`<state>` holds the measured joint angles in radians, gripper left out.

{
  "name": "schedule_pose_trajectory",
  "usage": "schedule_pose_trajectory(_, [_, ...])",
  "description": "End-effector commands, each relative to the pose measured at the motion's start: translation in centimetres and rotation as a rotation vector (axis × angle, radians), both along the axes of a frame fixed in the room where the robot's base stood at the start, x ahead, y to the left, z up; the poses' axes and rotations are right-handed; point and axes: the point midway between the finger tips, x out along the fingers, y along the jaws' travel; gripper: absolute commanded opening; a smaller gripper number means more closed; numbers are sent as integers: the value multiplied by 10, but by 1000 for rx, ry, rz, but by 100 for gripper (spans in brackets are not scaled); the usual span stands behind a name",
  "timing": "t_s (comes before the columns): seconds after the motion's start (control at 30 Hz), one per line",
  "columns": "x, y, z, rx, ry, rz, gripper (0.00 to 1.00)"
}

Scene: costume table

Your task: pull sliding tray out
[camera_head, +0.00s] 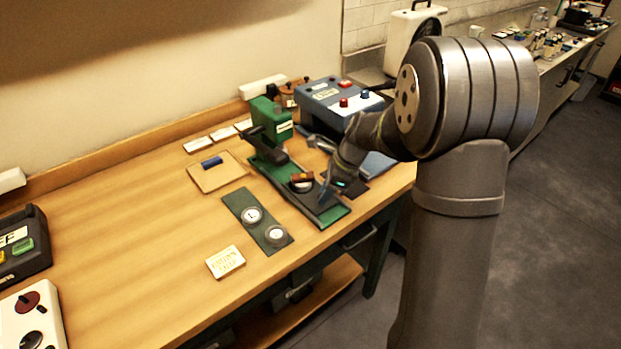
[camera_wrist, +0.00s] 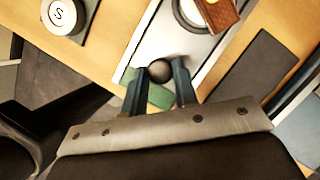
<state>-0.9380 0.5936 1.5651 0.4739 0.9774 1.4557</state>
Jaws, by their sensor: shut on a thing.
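The sliding tray shows in the wrist view as a silver plate (camera_wrist: 150,42) with a dark round knob (camera_wrist: 159,71) at its near end. It carries a round die with an orange-brown block (camera_wrist: 219,11) on it. In the head view the green press (camera_head: 268,121) stands on a green base (camera_head: 331,214), with the brown block (camera_head: 302,176) over the round die in front of it. My gripper (camera_wrist: 160,82) is shut on the knob, one finger on each side. In the head view my gripper (camera_head: 325,187) is at the tray's front end, partly hidden by my wrist.
A dark green mat (camera_head: 257,228) with two round lettered pieces lies left of the press. A blue box with knobs (camera_head: 340,103) stands behind my arm. A small sign (camera_head: 225,262) lies near the front edge. The table's left middle is clear.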

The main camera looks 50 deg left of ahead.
Motion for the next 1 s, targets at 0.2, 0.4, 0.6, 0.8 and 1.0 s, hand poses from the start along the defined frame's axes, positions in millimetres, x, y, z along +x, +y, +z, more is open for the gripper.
schedule_pose_trajectory(0.2, [1, -37, 1, 2, -2, -2, 0])
schedule_pose_trajectory(0.4, [0, -43, 0, 0, -1, 0, 0])
schedule_pose_trajectory(0.6, [0, -44, 0, -4, -1, 0, 33])
schedule_pose_trajectory(0.8, [0, -43, 0, -1, 0, -1, 48])
schedule_pose_trajectory(1.0, [1, -42, 2, 1, -1, -1, 48])
